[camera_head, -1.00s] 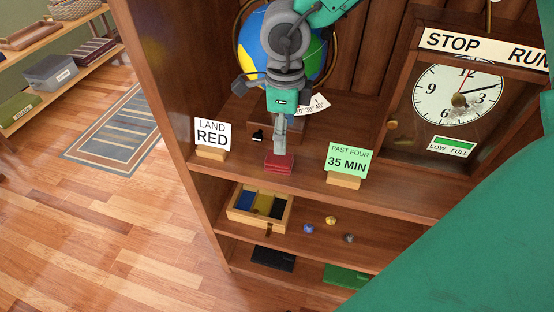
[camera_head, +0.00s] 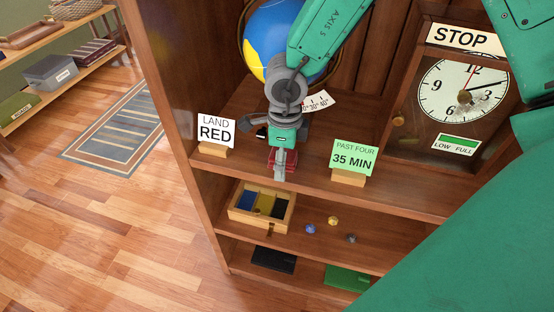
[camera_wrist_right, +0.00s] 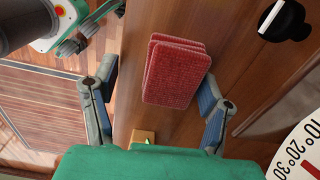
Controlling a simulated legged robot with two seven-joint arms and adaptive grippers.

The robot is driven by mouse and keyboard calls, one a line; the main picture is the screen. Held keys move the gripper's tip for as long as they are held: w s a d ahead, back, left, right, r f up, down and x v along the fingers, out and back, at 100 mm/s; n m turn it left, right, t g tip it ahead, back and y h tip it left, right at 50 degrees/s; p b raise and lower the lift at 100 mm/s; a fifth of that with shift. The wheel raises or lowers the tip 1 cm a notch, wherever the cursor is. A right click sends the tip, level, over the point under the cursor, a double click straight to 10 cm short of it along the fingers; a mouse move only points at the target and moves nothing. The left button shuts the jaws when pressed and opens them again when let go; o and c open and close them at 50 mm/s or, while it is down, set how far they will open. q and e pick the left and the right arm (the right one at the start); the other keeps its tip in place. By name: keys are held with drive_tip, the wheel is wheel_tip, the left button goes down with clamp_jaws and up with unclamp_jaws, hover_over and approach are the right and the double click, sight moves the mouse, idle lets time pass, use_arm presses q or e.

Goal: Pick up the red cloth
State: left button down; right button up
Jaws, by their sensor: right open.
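The red cloth is a small folded stack on the wooden shelf (camera_head: 315,180), between the LAND RED card and the green card. In the right wrist view the cloth (camera_wrist_right: 175,72) lies between the fingers of my right gripper (camera_wrist_right: 157,82), closer to the right finger. In the head view my right gripper (camera_head: 282,164) comes from above and partly hides the cloth. Its jaws are open. A green and grey part at the top left of the wrist view looks like my left gripper (camera_wrist_right: 78,38), cut off, its jaws unclear.
The LAND RED card (camera_head: 216,130) stands left of the gripper, the green 35 MIN card (camera_head: 352,160) right. Behind are a globe (camera_head: 268,45) and a degree scale (camera_head: 317,102). A clock (camera_head: 463,90) is at the right. A divided box (camera_head: 243,215) sits one shelf below.

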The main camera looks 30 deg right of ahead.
sight(291, 154)
drive_tip(key=shift+d+f, duration=0.15)
drive_tip(key=shift+d, duration=0.4)
drive_tip(key=c, duration=1)
drive_tip(key=shift+d, duration=0.35)
drive_tip(key=shift+c, duration=1.2)
drive_tip(key=shift+s+d+f, duration=0.15)
drive_tip(key=shift+d, duration=0.15)
drive_tip(key=shift+a+r, duration=0.3)
drive_tip(key=shift+r, duration=0.1)
drive_tip(key=r+p, duration=0.1)
drive_tip(key=r, duration=0.7)
drive_tip(key=shift+a+p, duration=0.2)
drive_tip(key=shift+p, duration=0.1)
drive_tip(key=shift+w+d+r, duration=0.2)
drive_tip(key=shift+d+r, duration=0.1)
drive_tip(key=shift+r, duration=0.35)
use_arm(q)
drive_tip(key=shift+d+r, duration=0.85)
drive_tip(key=shift+r, duration=0.3)
drive_tip(key=shift+a, duration=0.1)
use_arm(e)
drive_tip(key=shift+a, duration=0.15)
